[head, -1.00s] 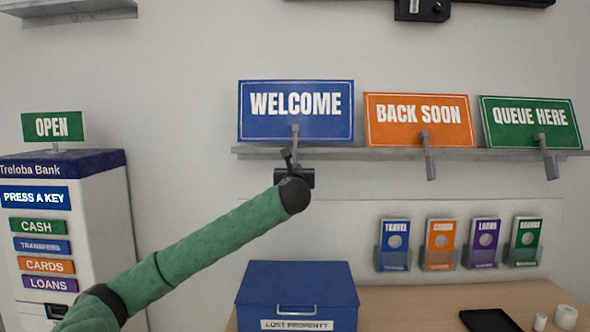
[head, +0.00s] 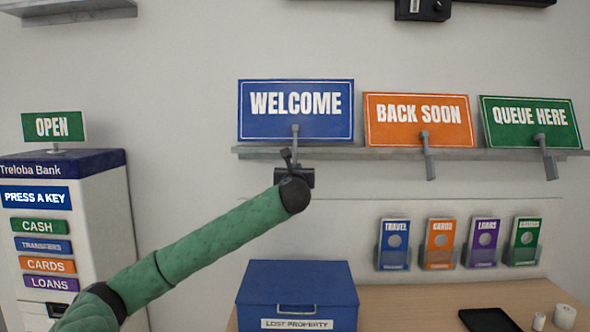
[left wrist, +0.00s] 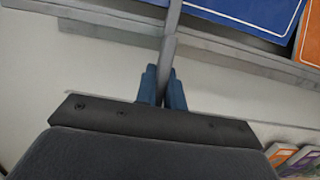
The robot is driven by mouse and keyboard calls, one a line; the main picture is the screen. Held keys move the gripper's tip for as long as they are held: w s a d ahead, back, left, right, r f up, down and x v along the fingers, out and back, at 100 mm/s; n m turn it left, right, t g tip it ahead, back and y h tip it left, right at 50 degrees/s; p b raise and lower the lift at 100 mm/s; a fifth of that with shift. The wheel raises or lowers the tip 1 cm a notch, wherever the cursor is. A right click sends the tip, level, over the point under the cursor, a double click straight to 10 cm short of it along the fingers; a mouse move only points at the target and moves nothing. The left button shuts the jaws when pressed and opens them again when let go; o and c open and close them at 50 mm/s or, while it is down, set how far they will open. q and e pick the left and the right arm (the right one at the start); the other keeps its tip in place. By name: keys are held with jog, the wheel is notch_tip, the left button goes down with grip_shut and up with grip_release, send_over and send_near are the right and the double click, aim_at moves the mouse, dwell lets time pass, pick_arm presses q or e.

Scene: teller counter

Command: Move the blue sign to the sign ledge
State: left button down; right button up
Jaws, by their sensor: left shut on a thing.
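The blue sign (head: 296,110), reading WELCOME, stands at the left end of the grey sign ledge (head: 372,154) on the wall. A grey handle hangs down from its lower front past the ledge edge. My left gripper (head: 290,160) is just below the ledge, in front of the wall, and shut on this handle. In the left wrist view the two blue fingers (left wrist: 162,88) close around the grey handle (left wrist: 168,50), with the blue sign (left wrist: 250,12) above. Whether the sign's base rests fully on the ledge is hard to tell. My right gripper is not in view.
An orange BACK SOON sign (head: 418,120) and a green QUEUE HERE sign (head: 531,123) stand to the right on the ledge. Below are leaflet holders (head: 395,260), a blue lost property box (head: 297,285) and a black tray (head: 490,320). A bank kiosk (head: 90,230) stands left.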

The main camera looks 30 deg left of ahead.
pick_arm(q)
jog(key=shift+p, duration=0.35)
dwell(0.5)
jog(key=shift+f, duration=0.9)
dwell(0.7)
dwell(1.1)
jog(key=c, duration=0.9)
grip_release()
jog(key=shift+s+d, duration=0.1)
jog(key=shift+p+v, duration=0.35)
jog(key=shift+v, duration=4)
jog(key=shift+f, duration=0.1)
